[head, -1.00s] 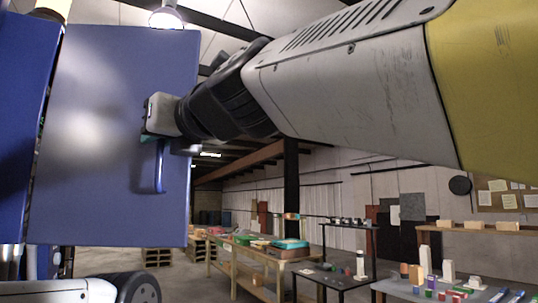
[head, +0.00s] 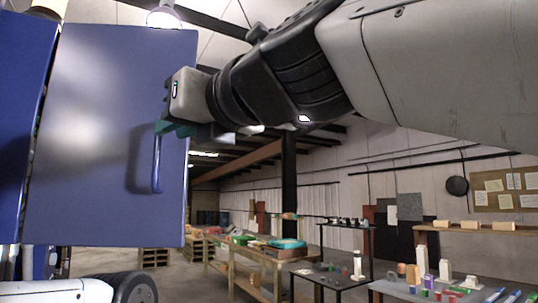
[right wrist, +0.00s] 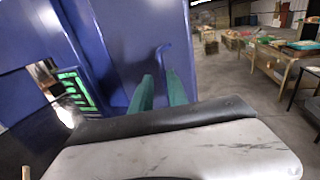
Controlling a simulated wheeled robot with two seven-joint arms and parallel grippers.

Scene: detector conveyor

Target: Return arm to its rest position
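My right gripper (head: 178,130) is in front of the upper part of a blue door (head: 90,140). Its green fingers are close to the top end of the door's blue bar handle (head: 157,166). In the right wrist view the two green fingers (right wrist: 160,90) stand apart with nothing visible between them. The handle (right wrist: 164,54) shows just past their tips. I cannot tell whether a finger touches it. My right arm crosses the upper right of the head view. My left gripper is not in view.
The blue cabinet's side (head: 22,120) stands at the far left, beside the door. Wooden workbenches (head: 265,262) with several items and a dark table (head: 330,278) stand to the right. Pallets (head: 154,257) lie behind. Bare floor shows between door and benches.

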